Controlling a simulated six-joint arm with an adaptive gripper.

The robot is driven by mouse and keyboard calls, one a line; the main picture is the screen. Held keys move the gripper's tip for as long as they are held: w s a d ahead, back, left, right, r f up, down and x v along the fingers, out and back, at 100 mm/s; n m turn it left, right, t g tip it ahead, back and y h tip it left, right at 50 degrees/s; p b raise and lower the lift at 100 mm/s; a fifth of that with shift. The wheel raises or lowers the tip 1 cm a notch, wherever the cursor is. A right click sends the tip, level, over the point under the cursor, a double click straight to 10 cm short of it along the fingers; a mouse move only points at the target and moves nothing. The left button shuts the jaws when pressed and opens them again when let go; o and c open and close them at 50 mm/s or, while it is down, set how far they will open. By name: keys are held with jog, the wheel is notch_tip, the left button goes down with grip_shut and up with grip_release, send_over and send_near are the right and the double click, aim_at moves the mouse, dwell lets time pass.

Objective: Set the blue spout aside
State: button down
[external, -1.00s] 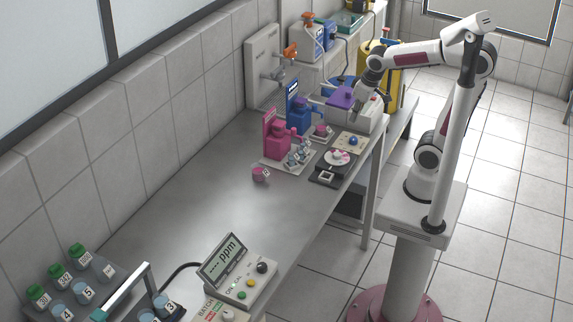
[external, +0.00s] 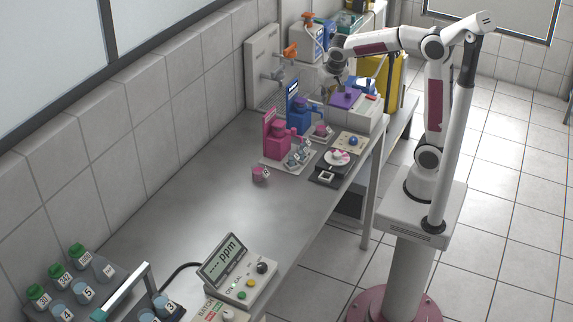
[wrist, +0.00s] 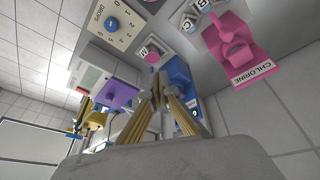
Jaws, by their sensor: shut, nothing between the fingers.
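The blue dispenser (external: 297,118) stands on the bench behind the pink one, with its upright back plate against the wall side. Its blue spout is too small to make out clearly from its body. In the wrist view the blue dispenser (wrist: 181,75) shows partly behind my fingers. My gripper (external: 327,92) is shut and empty, pointing down, above and to the right of the blue dispenser. It looks apart from it, but the exact gap cannot be told. In the wrist view my fingertips (wrist: 162,80) are close together.
The pink chlorine dispenser (external: 277,142) stands in front. A white device with a purple plate (external: 345,98) is to the right. Wall valves (external: 290,52) rise behind. The bench middle is clear.

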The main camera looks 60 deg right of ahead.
jog(key=shift+w+d+r+m, duration=0.25)
jog(key=shift+r+m, duration=0.1)
jog(key=shift+m, duration=0.45)
jog(key=shift+f, duration=0.2)
send_near(309, 110)
jog(key=s+a+f, duration=0.2)
jog(key=s+f, duration=0.3)
jog(key=shift+w+d, duration=1.3)
jog(key=shift+w, duration=0.15)
